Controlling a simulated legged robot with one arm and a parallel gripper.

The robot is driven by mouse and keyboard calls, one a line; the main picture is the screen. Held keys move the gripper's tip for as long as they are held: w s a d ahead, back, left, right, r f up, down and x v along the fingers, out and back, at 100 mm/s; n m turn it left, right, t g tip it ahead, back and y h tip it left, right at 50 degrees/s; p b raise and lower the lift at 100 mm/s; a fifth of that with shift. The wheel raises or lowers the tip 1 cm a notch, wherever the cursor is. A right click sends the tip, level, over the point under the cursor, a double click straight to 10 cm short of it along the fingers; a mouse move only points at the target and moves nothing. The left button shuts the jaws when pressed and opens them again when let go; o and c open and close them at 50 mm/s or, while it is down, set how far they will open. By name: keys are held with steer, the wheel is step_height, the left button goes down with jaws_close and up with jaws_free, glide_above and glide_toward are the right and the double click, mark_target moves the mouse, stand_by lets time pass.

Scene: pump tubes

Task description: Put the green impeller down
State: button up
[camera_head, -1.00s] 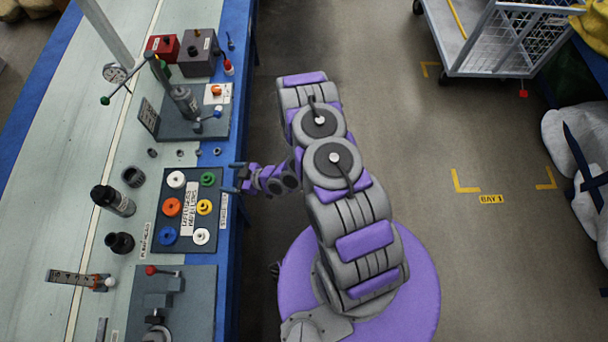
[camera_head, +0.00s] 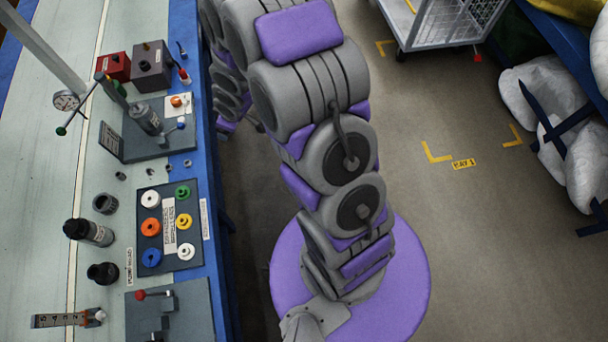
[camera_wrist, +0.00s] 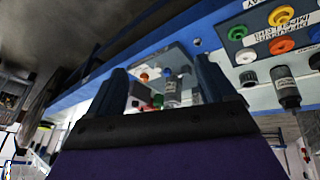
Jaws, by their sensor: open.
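The green impeller (camera_head: 183,191) sits on the dark tray (camera_head: 172,262) at its far right corner, with the white, orange, yellow and blue impellers. It also shows at the upper right of the wrist view (camera_wrist: 237,32). My gripper (camera_wrist: 163,84) is open, with its two dark fingers apart and no impeller visible between them. It is away from the green impeller. In the head view my arm hides the fingertips.
Beyond the tray is a fixture with a grey cylinder (camera_head: 147,119) and an orange part (camera_head: 176,101). Red (camera_head: 114,67) and grey (camera_head: 152,64) boxes stand behind it.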

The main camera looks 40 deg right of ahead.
steer(key=s+d+r+m+g+h, duration=0.1)
steer(key=s+d+r+m, duration=0.1)
steer(key=s+r, duration=0.5)
steer(key=s+d+r+m+g+h, duration=0.2)
steer(key=s+d+r, duration=0.1)
steer(key=s+r, duration=0.45)
steer(key=s+a+r+m+g, duration=0.1)
steer(key=s+r, duration=0.3)
steer(key=s, duration=0.6)
steer(key=s+a+r+m+g+y, duration=0.1)
steer(key=s+r, duration=0.4)
steer(key=s, duration=0.6)
steer(key=shift+a+m+g+y, duration=0.3)
steer(key=shift+a+m+g, duration=0.4)
steer(key=shift+m, duration=0.3)
steer(key=shift+d, duration=0.1)
